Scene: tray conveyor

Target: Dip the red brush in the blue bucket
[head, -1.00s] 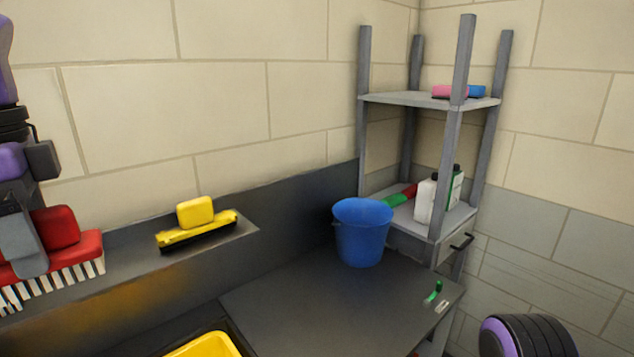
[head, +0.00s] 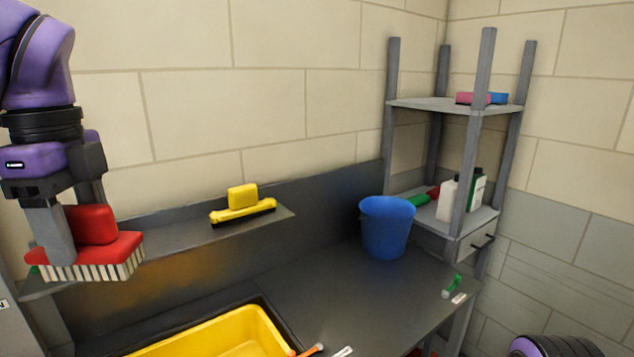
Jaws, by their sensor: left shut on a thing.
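The red brush (head: 125,247) with white and dark striped bristles is at the left of the head view, bristles down. My left gripper (head: 62,250) is shut on it from above and holds it in front of the wall shelf's left part; one finger hides some of the brush. The blue bucket (head: 386,230) stands upright on the dark counter, right of centre, well to the right of the brush. Its inside is mostly hidden. My right gripper is not in view; only a purple and black part of my right arm shows at the lower right.
A yellow brush (head: 243,204) lies on the wall shelf (head: 283,214). A yellow basin (head: 240,328) is set in the counter (head: 340,290). A green-handled item (head: 451,287) lies near the counter's right edge. A grey rack (head: 484,130) with bottles stands behind the bucket.

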